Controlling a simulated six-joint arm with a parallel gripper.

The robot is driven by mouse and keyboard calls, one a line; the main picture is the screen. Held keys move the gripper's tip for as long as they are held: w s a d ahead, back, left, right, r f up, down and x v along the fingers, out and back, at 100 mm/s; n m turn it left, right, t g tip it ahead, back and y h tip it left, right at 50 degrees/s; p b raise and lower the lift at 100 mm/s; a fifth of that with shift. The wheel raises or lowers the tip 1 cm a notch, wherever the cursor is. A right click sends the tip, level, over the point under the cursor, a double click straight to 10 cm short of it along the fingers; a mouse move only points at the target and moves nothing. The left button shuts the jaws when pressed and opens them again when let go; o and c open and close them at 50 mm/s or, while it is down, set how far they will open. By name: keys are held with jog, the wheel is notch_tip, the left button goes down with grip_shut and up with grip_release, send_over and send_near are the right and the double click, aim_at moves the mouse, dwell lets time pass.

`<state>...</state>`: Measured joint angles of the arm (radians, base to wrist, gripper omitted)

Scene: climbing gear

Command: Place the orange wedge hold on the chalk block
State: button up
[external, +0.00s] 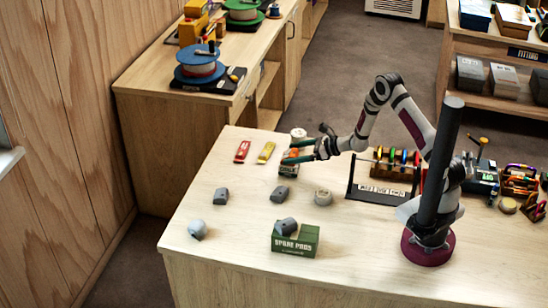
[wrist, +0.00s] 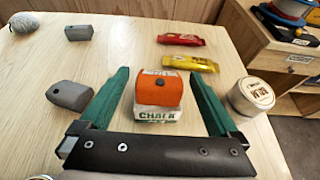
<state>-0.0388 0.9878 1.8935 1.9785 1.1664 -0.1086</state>
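In the external view the orange hold (external: 290,154) shows above the chalk block (external: 288,171), partly behind my fingers. My gripper (wrist: 158,76) is open. Its green fingers stand on either side of the orange hold, with a visible gap on both sides. My gripper also shows at the chalk block in the external view (external: 286,153).
A round tin (wrist: 251,95) stands close beyond my right finger, and a grey hold (wrist: 70,95) lies left of my left finger. Red (external: 242,151) and yellow (external: 266,152) packets lie nearby. A green spare pads box (external: 296,241) bears a grey hold. A gear rack (external: 384,178) stands right.

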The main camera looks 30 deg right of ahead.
jog(key=shift+s+d+r, duration=0.15)
jog(key=shift+r, duration=0.1)
jog(key=v, duration=1.2)
jog(key=s+a+r+n+g+y, duration=0.1)
jog(key=s+a+r+n+g, duration=0.35)
jog(key=s+r+n, duration=0.35)
jog(key=s+a+r+n+g+y, duration=0.1)
jog(key=s+a+r+n+g, duration=0.35)
jog(key=s, duration=0.55)
jog(key=s+d+f+n+h, duration=0.1)
jog(key=s+d+n+h, duration=0.8)
jog(key=s+d, duration=0.3)
jog(key=shift+s+d+g+h, duration=0.3)
jog(key=shift+d, duration=0.5)
